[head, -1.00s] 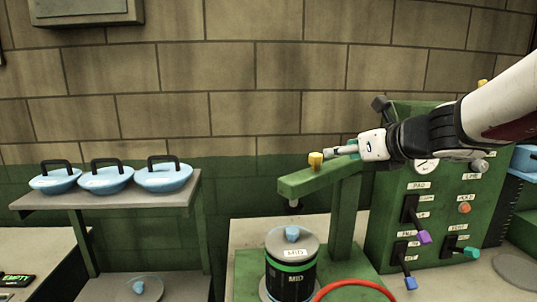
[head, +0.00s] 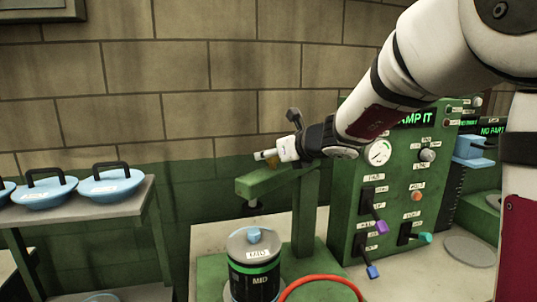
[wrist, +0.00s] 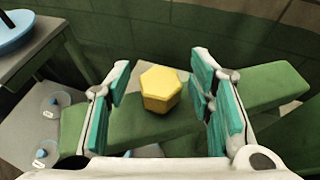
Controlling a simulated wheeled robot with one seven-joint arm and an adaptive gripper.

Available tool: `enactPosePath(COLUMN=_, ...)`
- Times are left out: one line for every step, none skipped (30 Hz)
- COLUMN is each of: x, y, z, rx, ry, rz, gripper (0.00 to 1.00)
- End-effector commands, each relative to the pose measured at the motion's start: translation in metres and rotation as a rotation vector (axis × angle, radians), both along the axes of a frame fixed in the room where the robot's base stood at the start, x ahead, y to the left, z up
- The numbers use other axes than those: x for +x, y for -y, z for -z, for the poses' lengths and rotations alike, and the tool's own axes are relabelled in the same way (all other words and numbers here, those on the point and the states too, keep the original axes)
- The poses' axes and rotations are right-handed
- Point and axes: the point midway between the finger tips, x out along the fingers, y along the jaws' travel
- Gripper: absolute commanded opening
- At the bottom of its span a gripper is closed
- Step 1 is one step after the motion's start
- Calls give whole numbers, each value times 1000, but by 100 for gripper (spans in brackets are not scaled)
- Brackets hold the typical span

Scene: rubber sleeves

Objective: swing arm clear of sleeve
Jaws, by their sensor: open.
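The black sleeve (head: 255,283), marked MID with a green band, stands upright on a green base. It has a grey lid with a light blue knob. The green swing arm (head: 262,187) reaches out from its post, and its free end is above the sleeve with a gap between. A yellow six-sided knob (wrist: 163,90) is on top of the swing arm; in the head view it is mostly hidden by my fingers. My gripper (head: 266,155) is at the knob. In the wrist view its teal-padded fingers (wrist: 158,72) are apart, one on each side of the knob, with gaps visible.
A green control panel (head: 345,215) with levers and a gauge stands right of the post. A red ring (head: 325,283) lies beside the sleeve. A shelf (head: 138,190) with light blue lidded pans (head: 110,188) is at left. The wall is close behind.

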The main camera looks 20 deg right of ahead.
Motion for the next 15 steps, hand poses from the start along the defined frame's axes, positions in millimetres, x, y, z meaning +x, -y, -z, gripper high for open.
enactPosePath(x=0, y=0, z=0, rx=0, ry=0, rz=0, gripper=48)
enactPosePath(x=0, y=0, z=0, rx=0, ry=0, rz=0, gripper=48)
enactPosePath(x=0, y=0, z=0, rx=0, ry=0, rz=0, gripper=39)
enactPosePath(x=0, y=0, z=0, rx=0, ry=0, rz=0, gripper=33)
enactPosePath(x=0, y=0, z=0, rx=0, ry=0, rz=0, gripper=26)
enactPosePath(x=0, y=0, z=0, rx=0, ry=0, rz=0, gripper=17)
enactPosePath(x=0, y=0, z=0, rx=0, ry=0, rz=0, gripper=10)
enactPosePath(x=0, y=0, z=0, rx=0, ry=0, rz=0, gripper=3)
enactPosePath(x=0, y=0, z=0, rx=0, ry=0, rz=0, gripper=0)
enactPosePath(x=0, y=0, z=0, rx=0, ry=0, rz=0, gripper=0)
enactPosePath(x=0, y=0, z=0, rx=0, ry=0, rz=0, gripper=0)
enactPosePath(x=0, y=0, z=0, rx=0, ry=0, rz=0, gripper=0)
enactPosePath(x=0, y=0, z=0, rx=0, ry=0, rz=0, gripper=0)
enactPosePath(x=0, y=0, z=0, rx=0, ry=0, rz=-1, gripper=0)
enactPosePath(x=-1, y=1, z=0, rx=0, ry=-1, rz=-3, gripper=0)
